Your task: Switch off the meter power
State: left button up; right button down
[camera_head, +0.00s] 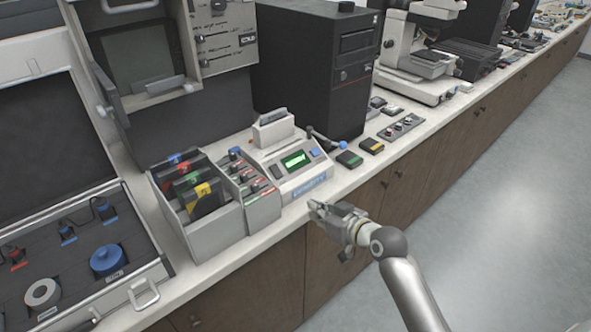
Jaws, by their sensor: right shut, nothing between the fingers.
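The meter (300,177) is a light grey box with a sloped front on the counter, with a lit green display (295,160). A small blue button (315,153) sits to the right of the display. A blue label runs along its lower front edge. I cannot tell which control is its power switch. My right gripper (314,208) is shut and empty. It is in front of the meter, near the counter's front edge, and appears apart from it. My left gripper is out of view.
A grey bin with colored cartridges (215,230) and a box of switches (262,205) stand left of the meter. A black tower (330,75) stands behind. Small modules (349,159) lie to the right. Open floor (500,210) lies at the right.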

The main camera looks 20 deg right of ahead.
notch_tip(320, 180, up, 13)
jog(key=a+n+t+y+b, duration=0.1)
jog(key=t, duration=0.1)
jog(key=shift+a+f+n+y, duration=0.2)
jog(key=shift+n+y, duration=0.2)
jog(key=p, duration=0.2)
send_over(276, 171)
jog(key=f+v, duration=0.1)
jog(key=v, duration=0.4)
jog(key=f, duration=0.1)
jog(key=w+f, duration=0.2)
jog(key=shift+a+f, duration=0.3)
jog(key=shift+a, duration=0.1)
jog(key=shift+w+a+f, duration=0.1)
jog(key=shift+w+f, duration=0.25)
jog(key=shift+f, duration=0.2)
